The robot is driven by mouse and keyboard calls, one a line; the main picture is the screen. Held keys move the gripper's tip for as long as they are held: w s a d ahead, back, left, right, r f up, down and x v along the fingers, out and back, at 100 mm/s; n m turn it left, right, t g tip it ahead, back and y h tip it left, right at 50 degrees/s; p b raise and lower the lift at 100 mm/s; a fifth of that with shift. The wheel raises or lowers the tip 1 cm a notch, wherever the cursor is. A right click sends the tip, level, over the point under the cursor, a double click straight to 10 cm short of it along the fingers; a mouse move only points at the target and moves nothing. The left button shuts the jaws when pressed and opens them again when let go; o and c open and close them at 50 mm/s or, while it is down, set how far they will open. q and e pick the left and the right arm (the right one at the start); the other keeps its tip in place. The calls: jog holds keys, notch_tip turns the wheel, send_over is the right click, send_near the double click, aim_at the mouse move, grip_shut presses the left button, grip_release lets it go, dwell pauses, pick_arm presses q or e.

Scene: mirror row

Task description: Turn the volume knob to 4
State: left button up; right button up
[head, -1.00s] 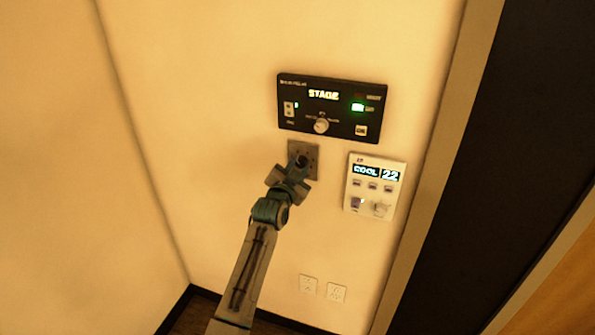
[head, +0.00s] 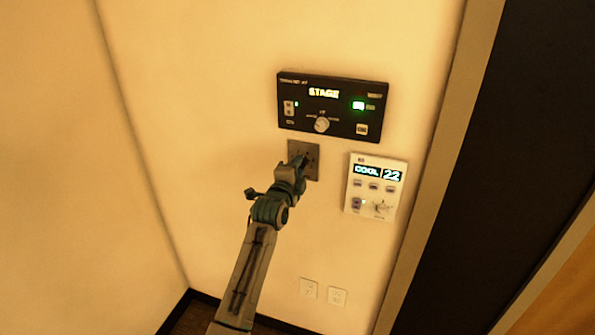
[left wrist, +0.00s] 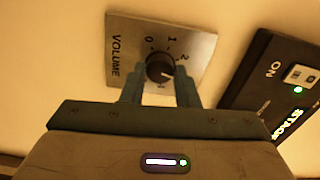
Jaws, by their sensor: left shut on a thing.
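The volume knob (left wrist: 160,67) is a small dark round knob on a square grey metal plate (left wrist: 122,28) marked VOLUME. In the left wrist view the marks 0, 1 and 2 show around it; the other marks are hidden or too small to read. A pale line shows on the knob's face, but I cannot tell its exact setting. My left gripper (left wrist: 160,88) is shut on the knob, one finger on each side. In the head view the plate (head: 312,172) is on the wall, and my left gripper (head: 301,163) covers much of it. My right gripper is out of view.
A black STAGE panel (head: 345,84) with a silver knob (head: 321,125) and a green light is just above the plate. A white COOL 22 thermostat (head: 367,194) is close at the right. Wall outlets (head: 323,291) are below. A door frame stands further right.

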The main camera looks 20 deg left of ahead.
pick_arm(q)
jog(key=m+b, duration=0.2)
jog(key=m, duration=1)
jog(key=shift+f, duration=0.1)
dwell(0.4)
jog(key=o, duration=1)
jog(key=shift+c, duration=0.2)
jog(key=s+b, duration=0.2)
jog(key=s, duration=0.9)
jog(key=shift+a+b, duration=0.2)
jog(key=shift+b, duration=0.2)
